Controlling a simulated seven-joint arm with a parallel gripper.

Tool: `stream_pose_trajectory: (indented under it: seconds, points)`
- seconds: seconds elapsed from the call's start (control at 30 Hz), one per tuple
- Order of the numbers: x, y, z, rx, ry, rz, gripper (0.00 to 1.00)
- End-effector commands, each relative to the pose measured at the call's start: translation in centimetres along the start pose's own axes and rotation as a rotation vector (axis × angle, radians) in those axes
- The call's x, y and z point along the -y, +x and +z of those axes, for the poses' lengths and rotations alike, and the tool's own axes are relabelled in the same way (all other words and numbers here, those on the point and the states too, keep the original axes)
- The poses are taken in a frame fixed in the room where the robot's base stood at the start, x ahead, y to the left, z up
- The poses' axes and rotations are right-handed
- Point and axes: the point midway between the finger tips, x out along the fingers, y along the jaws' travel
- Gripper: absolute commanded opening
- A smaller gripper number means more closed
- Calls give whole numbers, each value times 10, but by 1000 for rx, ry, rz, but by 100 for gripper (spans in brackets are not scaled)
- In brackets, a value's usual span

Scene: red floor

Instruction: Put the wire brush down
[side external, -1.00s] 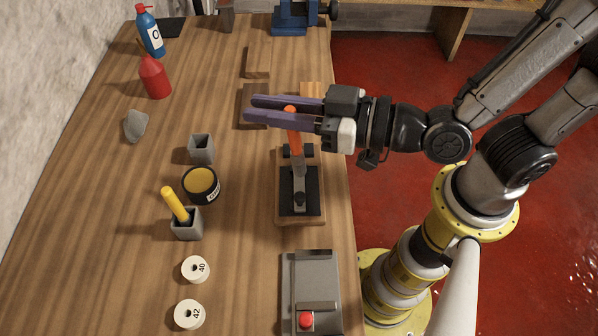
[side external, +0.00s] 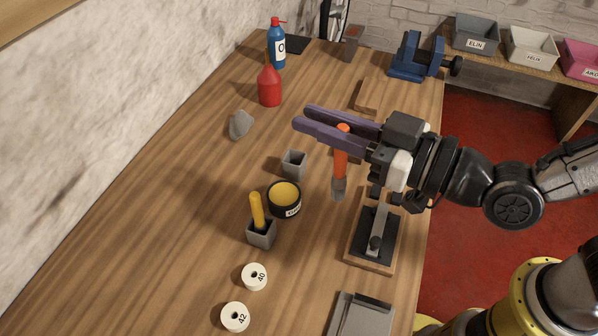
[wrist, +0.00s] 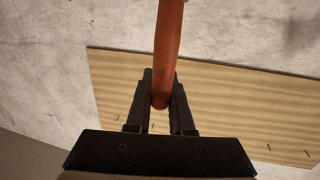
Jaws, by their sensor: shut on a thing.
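The wire brush has an orange handle (side external: 341,152) and a grey head (side external: 338,189) that hangs downward. My gripper (side external: 303,117), with purple fingers, is shut on the handle in the side view and holds the brush roughly upright. The head appears to hang above the bench, left of a wooden block with a black plate; its exact height is unclear. In the wrist view, the orange handle (wrist: 168,50) passes between the two dark fingers (wrist: 160,84); the brush head is not identifiable there.
An empty grey cup (side external: 294,165), a yellow-topped tin (side external: 285,198) and a grey holder (side external: 261,234) with a yellow handle stand left of the brush. The black-plated block (side external: 374,235) is at right. Bare wood (side external: 190,185) lies at left.

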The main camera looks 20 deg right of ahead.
Motion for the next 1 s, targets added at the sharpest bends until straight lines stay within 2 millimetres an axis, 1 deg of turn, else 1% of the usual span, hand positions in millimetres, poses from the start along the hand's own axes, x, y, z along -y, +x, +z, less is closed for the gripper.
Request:
stream_pose_trajectory:
  seconds: [0.03,0.13,0.2,0.3,0.4,0.5,0.6,0.8,0.93,1.0]
  points:
    - [-4,22,-3,-3,-2,2,0]
    - [-14,60,-4,-11,-6,3,0]
    - [-27,84,-1,-18,-7,13,0]
    - [-49,111,9,-28,-7,36,0]
    - [-71,126,22,-39,-6,68,0]
    - [-86,131,33,-48,-7,94,0]
    - [-94,132,42,-54,-8,108,0]
    - [-97,134,69,-61,-9,114,0]
    - [-97,134,79,-63,-9,114,0]
    - [-97,135,88,-61,-9,113,0]
